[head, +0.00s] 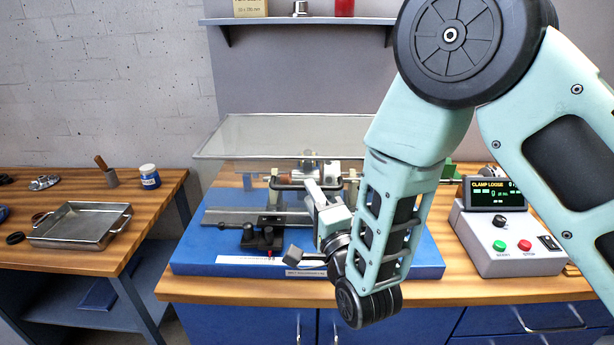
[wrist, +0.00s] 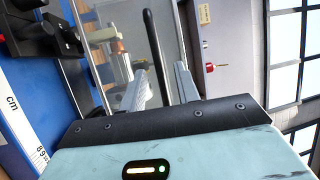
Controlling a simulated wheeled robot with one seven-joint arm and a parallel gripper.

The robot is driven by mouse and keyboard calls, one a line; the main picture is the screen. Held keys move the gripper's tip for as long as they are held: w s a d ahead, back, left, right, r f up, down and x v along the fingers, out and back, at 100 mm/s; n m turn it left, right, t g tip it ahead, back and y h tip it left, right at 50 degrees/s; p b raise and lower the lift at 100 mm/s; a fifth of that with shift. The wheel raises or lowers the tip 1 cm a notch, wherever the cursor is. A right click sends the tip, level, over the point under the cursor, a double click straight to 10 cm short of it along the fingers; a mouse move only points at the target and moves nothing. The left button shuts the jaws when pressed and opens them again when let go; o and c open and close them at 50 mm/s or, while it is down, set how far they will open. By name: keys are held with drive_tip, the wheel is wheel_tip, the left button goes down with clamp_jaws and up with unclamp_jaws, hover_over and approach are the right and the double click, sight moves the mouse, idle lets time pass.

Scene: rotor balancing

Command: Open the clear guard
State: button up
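The clear guard (head: 250,137) is a see-through cover with a thin frame over the balancing machine on the blue base (head: 190,258). It appears to be down, with the rotor parts behind it. Its black bar handle (head: 290,185) is at the front, and it also shows in the wrist view (wrist: 152,45). My arm hides the guard's right end.
A control box (head: 510,248) with a display reading "CLAMP LOOSE" stands at the right. Small black fixtures (head: 262,238) sit at the base's front. A metal tray (head: 80,226) and a blue jar (head: 149,177) are on the left bench. A shelf (head: 300,21) hangs above.

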sight(308, 172)
drive_tip(key=shift+p+x, duration=0.45)
drive_tip(key=shift+x, duration=1.25)
